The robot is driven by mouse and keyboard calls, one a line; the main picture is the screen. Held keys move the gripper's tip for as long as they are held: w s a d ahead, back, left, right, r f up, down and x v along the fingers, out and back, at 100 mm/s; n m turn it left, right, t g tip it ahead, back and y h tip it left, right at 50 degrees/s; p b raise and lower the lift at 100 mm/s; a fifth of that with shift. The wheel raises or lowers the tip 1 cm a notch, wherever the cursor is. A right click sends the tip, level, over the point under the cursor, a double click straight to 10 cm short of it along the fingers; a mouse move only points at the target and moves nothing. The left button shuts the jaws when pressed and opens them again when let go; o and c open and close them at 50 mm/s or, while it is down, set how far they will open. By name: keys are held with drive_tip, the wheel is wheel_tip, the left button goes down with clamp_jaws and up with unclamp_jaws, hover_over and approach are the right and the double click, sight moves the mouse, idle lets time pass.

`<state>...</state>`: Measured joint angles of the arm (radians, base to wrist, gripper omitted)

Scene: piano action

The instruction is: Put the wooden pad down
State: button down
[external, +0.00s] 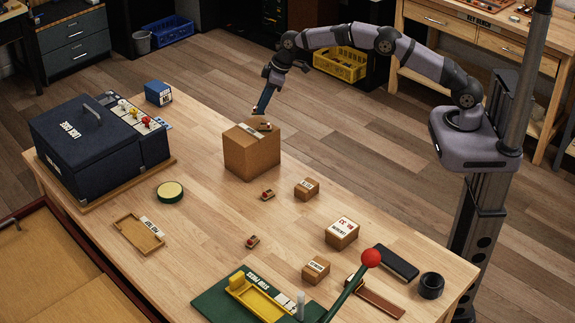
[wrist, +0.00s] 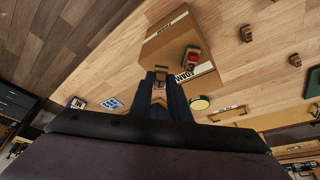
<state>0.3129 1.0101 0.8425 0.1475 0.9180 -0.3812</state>
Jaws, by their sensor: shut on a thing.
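My gripper (external: 256,112) points down just above the top of a large cardboard box (external: 252,155). In the wrist view, my gripper (wrist: 160,92) is shut on a small wooden pad (wrist: 160,77) with a dark end. Its fingers partly hide the pad, and I cannot tell whether it touches the box. A similar small wooden piece with red on it lies on the box top (external: 264,126); it also shows in the wrist view (wrist: 192,60). Two more such pieces lie on the table, one near the box (external: 267,194) and one further forward (external: 252,241).
A dark blue case (external: 90,150) stands left of the box. A round green-rimmed pad (external: 170,192) and a shallow wooden tray (external: 138,234) lie in front. Small cartons (external: 341,232) stand to the right. A red-knobbed lever (external: 370,258) rises at the front. Bare table surrounds the box's front.

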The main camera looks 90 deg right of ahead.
drive_tip(key=shift+f+p, duration=0.5)
drive_tip(key=shift+f, duration=1.05)
drive_tip(key=shift+f, duration=0.15)
drive_tip(key=c, duration=1.7)
unclamp_jaws()
drive_tip(key=shift+o, duration=0.2)
drive_tip(key=shift+r, duration=0.25)
drive_tip(key=b+v, duration=0.4)
drive_tip(key=v, duration=0.7)
drive_tip(key=shift+s+r, duration=0.15)
drive_tip(key=shift+r, duration=0.25)
